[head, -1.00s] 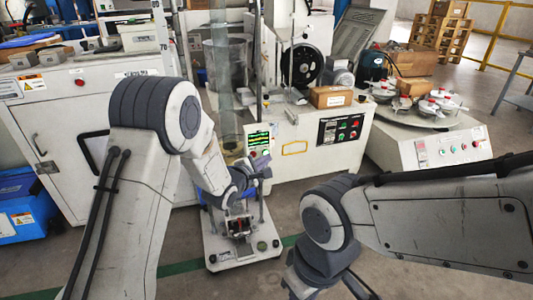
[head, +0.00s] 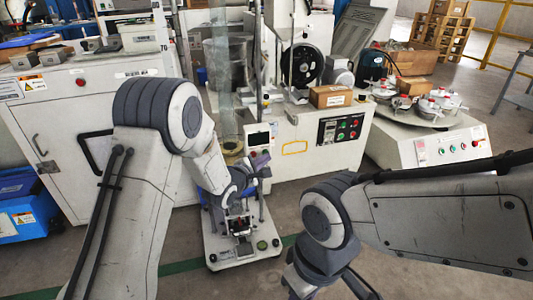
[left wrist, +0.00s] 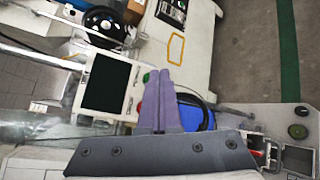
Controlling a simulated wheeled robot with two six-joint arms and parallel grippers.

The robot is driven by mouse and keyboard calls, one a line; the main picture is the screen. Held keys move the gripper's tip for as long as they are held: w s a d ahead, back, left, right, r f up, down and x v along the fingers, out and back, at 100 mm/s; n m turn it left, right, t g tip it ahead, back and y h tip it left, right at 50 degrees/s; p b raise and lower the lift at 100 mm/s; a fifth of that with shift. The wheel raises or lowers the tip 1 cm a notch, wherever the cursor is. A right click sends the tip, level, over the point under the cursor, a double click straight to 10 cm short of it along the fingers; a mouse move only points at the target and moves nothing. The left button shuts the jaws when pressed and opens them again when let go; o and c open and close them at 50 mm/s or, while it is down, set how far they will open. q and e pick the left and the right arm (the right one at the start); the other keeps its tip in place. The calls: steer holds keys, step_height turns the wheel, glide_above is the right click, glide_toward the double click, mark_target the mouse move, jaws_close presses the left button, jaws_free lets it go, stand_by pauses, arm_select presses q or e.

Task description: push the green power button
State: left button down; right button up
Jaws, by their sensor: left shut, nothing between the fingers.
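The control panel (head: 258,160) of the tile tester has a small screen (head: 257,138) that is dark. The left wrist view shows the dark screen (left wrist: 105,83) large, with a green button (left wrist: 146,77) and a red button (left wrist: 140,108) beside it. My left gripper (head: 265,172) is just below the panel in the head view, shut and empty. In the left wrist view its purple fingers (left wrist: 165,72) lie together, tips beside the green button and partly over its edge. I cannot tell whether they touch it. My right arm's wrist shows at the bottom edge; its fingers are out of frame.
A white base plate (head: 215,225) with small fixtures stands on the floor below my left gripper. A larger machine (head: 300,160) with a second row of buttons (head: 341,128) is to the right. A white cabinet (head: 75,150) is on the left.

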arm_select(q)
steer(key=shift+s+d, duration=0.1)
steer(key=shift+s, duration=0.2)
steer(key=s+d, duration=0.2)
steer(key=s, duration=0.3)
steer(key=shift+s, duration=0.4)
